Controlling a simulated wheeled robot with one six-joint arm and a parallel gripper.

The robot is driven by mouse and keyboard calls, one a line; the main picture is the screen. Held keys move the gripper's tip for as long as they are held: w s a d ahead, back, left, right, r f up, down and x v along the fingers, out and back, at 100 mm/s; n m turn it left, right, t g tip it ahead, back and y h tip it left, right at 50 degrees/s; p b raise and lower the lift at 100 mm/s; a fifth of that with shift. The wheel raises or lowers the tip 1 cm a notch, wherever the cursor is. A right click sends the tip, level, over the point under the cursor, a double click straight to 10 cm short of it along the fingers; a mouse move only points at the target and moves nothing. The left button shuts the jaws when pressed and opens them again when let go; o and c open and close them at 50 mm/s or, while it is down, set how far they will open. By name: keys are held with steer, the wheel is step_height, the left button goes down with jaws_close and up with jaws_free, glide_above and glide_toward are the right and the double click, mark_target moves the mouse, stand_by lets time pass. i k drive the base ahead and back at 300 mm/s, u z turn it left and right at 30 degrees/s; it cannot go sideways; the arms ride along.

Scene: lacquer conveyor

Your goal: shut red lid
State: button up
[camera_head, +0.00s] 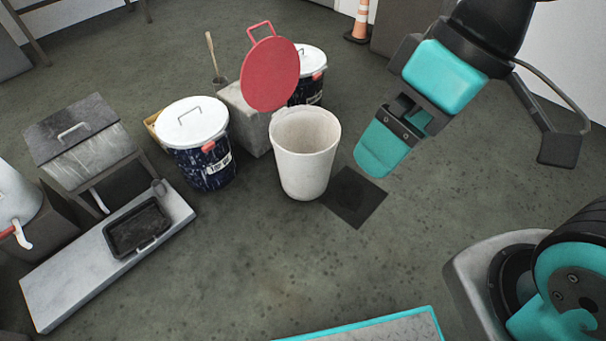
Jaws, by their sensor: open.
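The red lid (270,80) is a round disc with a red loop handle at its top. It stands raised, nearly upright, at the back rim of a white bucket (303,170). The bucket's mouth is uncovered and its inside looks empty from here. My gripper (384,150) is to the right of the bucket, in the air, pointing down and left. It is open, with nothing seen between its fingers, and it is apart from the lid and bucket. The far side of the lid's hinge is hidden.
A dark blue bucket with a white lid (193,122) stands left of the white bucket. A grey block (243,122) and another lidded bucket (309,88) are behind. A low bench (70,270) holds a black tray (138,227). The floor in front is clear.

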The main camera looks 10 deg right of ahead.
mark_target(270, 74)
steer(key=u, duration=0.4)
steer(key=i, duration=1.85)
steer(key=z, duration=0.35)
